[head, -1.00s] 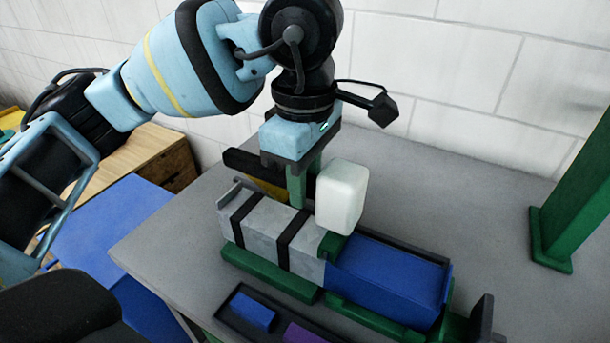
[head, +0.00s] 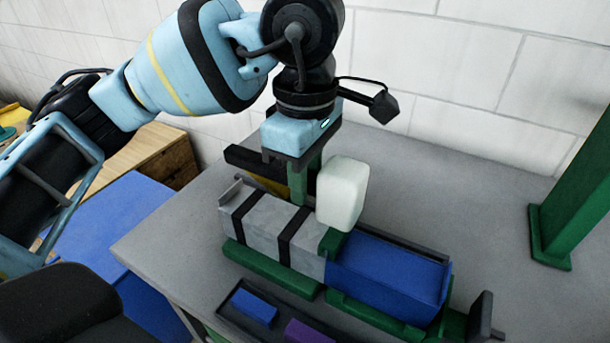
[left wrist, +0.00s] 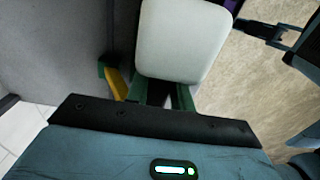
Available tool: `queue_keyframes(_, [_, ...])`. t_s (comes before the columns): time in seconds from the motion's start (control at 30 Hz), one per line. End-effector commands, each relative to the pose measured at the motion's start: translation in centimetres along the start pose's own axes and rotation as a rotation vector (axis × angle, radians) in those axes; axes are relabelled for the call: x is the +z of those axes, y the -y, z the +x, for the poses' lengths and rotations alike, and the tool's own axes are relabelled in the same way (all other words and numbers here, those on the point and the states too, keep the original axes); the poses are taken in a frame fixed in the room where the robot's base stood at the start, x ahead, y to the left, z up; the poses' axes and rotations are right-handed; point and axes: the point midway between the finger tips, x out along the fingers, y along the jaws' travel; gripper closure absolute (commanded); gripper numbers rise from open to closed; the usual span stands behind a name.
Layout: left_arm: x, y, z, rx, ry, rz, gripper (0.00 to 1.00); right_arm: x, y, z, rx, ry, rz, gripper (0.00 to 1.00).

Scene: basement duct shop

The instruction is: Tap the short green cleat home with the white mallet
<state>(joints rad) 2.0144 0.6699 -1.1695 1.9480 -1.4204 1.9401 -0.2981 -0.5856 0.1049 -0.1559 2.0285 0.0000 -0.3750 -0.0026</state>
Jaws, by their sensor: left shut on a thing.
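My left gripper (head: 298,184) points down with its green fingers shut on the white mallet. The mallet's white block head (head: 342,193) is just right of the fingers; it also shows in the left wrist view (left wrist: 182,40), and its handle is mostly hidden between the fingers. A short green piece, which looks like the cleat (head: 332,241), sits at the joint between the grey duct (head: 254,226) and the blue duct (head: 388,279). The mallet head is right above it, partly covering it; I cannot tell whether they touch. My right gripper is not in view.
The ducts lie on a green fixture (head: 272,272) on the grey table (head: 470,190). A dark tray (head: 229,312) in front holds a blue block (head: 254,307) and a purple block (head: 308,332). A green post (head: 580,205) stands at right.

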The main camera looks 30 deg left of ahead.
Motion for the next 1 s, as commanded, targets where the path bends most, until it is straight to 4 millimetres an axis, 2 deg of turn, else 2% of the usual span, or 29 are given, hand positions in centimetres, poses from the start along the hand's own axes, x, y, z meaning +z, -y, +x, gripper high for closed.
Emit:
queue_keyframes(0.23, [0.0,0.0,-1.4,0.004,0.002,0.000,1.00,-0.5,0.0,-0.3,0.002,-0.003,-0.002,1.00])
queue_keyframes(0.57, [0.0,0.0,-4.1,0.005,0.001,0.001,1.00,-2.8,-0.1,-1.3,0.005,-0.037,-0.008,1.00])
queue_keyframes(1.0, [-0.1,0.0,-3.8,0.001,0.000,0.022,1.00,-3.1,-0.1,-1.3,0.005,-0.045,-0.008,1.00])
